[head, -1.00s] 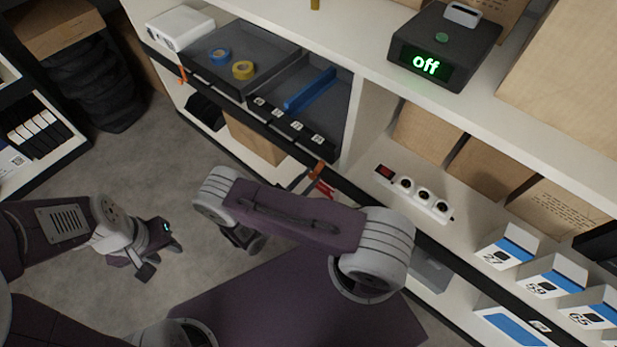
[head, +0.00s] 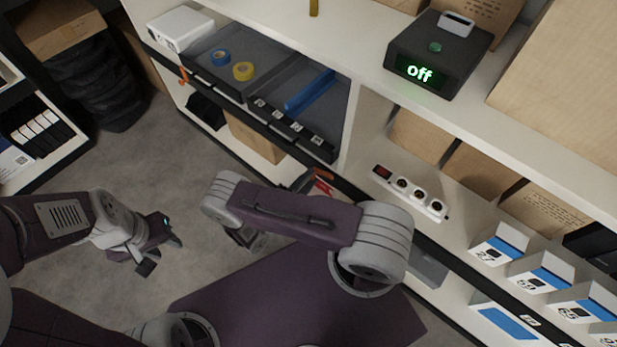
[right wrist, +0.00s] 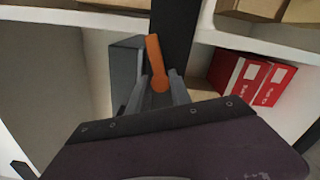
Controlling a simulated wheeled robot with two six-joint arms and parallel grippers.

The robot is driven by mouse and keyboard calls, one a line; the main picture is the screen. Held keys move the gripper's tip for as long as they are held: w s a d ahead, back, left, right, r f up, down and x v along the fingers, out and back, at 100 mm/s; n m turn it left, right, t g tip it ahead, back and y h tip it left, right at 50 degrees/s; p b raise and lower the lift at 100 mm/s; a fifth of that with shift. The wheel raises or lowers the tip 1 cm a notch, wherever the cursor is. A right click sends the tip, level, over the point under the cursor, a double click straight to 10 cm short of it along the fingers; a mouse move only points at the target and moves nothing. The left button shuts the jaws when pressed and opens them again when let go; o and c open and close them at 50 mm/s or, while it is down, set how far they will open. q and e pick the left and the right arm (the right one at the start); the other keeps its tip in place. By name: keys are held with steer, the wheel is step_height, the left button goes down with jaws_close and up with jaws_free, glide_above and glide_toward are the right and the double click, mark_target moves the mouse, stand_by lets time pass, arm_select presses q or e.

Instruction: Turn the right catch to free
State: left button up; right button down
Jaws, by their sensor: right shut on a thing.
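The right catch is an orange lever (right wrist: 155,58) on a dark upright post in the right wrist view. It stands nearly upright there, its top leaning slightly left. My right gripper (right wrist: 159,88) is shut on its lower, round end, one grey finger on each side. In the head view only a small orange piece of the catch (head: 323,174) shows behind my right arm, which hides most of that gripper. The left catch (head: 183,75), also orange, hangs at the far end of the dark rail. My left gripper (head: 160,254) is open and empty above the floor, away from the shelf.
Dark trays (head: 235,55) hold a blue and a yellow tape roll and a blue bar. A black box (head: 438,60) reading "off" stands on the shelf top. A power strip (head: 410,193) and numbered cartons lie right. Red boxes (right wrist: 253,79) stand right of the catch.

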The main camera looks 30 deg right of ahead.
steer(key=shift+f+m+p, duration=0.1)
steer(key=shift+m+p, duration=0.4)
steer(key=shift+m, duration=1.5)
steer(key=c, duration=1.2)
jaws_free()
steer(key=v, duration=0.9)
